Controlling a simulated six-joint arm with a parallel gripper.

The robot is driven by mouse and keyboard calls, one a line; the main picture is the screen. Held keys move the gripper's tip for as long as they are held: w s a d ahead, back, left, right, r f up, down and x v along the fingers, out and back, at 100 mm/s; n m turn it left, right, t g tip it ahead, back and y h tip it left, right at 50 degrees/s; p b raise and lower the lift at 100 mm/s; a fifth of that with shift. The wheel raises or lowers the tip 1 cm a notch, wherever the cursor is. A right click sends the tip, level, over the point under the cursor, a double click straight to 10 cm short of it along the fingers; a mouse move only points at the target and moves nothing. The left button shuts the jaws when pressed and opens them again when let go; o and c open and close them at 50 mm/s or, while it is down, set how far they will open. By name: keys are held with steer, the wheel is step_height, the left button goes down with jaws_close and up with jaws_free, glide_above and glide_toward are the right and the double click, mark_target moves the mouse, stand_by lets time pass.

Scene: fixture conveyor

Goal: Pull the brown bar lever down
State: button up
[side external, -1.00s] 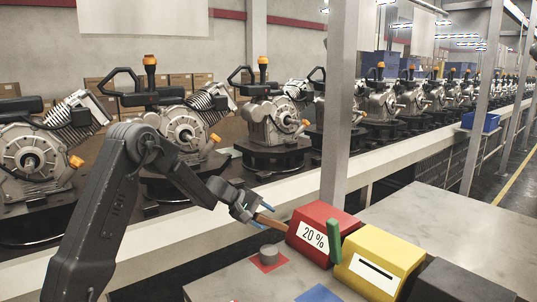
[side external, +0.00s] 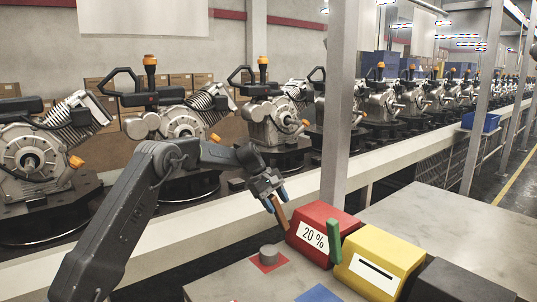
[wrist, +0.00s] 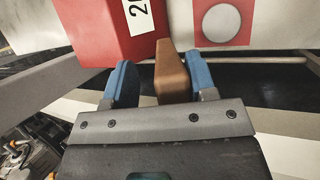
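The brown bar lever (side external: 280,215) sticks out from the left side of the red box (side external: 326,214) labelled "20 %". It slants steeply up and to the left. My gripper (side external: 275,200) is at the lever's upper end, pointing down. In the wrist view, the lever (wrist: 171,72) lies between the two blue fingers of my gripper (wrist: 160,84). The right finger is close to it, and a clear gap shows on the left finger's side. The fingers stand apart. Whether the right finger touches the lever cannot be told.
A green bar (side external: 334,241) stands beside the red box. A yellow box (side external: 381,256) and a black box (side external: 455,284) follow to the right. A grey round knob on a red square (side external: 268,256) sits left of the red box. A metal post (side external: 338,110) rises behind.

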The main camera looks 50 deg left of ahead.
steer(key=shift+w+r+g, duration=0.1)
steer(key=shift+w+g, duration=0.2)
steer(key=shift+w, duration=0.15)
steer(key=v, duration=1.4)
steer(key=s+d+r+m, duration=0.2)
steer(key=d, duration=0.3)
steer(key=s+d+r+m+y, duration=0.1)
steer(key=s+d+r+m, duration=0.1)
steer(key=d, duration=0.4)
steer(key=shift+s+r+y, duration=0.3)
steer(key=shift+s+r, duration=0.05)
steer(key=shift+r, duration=0.5)
steer(key=shift+o, duration=0.4)
steer(key=w+a+f+m+y, duration=0.1)
steer(key=w+f+m, duration=0.1)
steer(key=f+m, duration=0.2)
steer(key=w+a+f+m+t+y, duration=0.1)
steer(key=w+a+f+m, duration=0.1)
steer(key=f, duration=0.5)
steer(key=w+a+f+m+y, duration=0.1)
steer(key=w+a+f+m, duration=0.1)
steer(key=w+f+m, duration=0.2)
step_height(320, 180, down, 2)
steer(key=shift+a+f+m+t, duration=0.1)
steer(key=shift+m+t, duration=0.05)
steer(key=shift+m, duration=0.65)
steer(key=shift+f+m+t, duration=0.1)
steer(key=shift+m+t, duration=0.05)
steer(key=shift+m, duration=0.65)
steer(key=shift+c, duration=0.4)
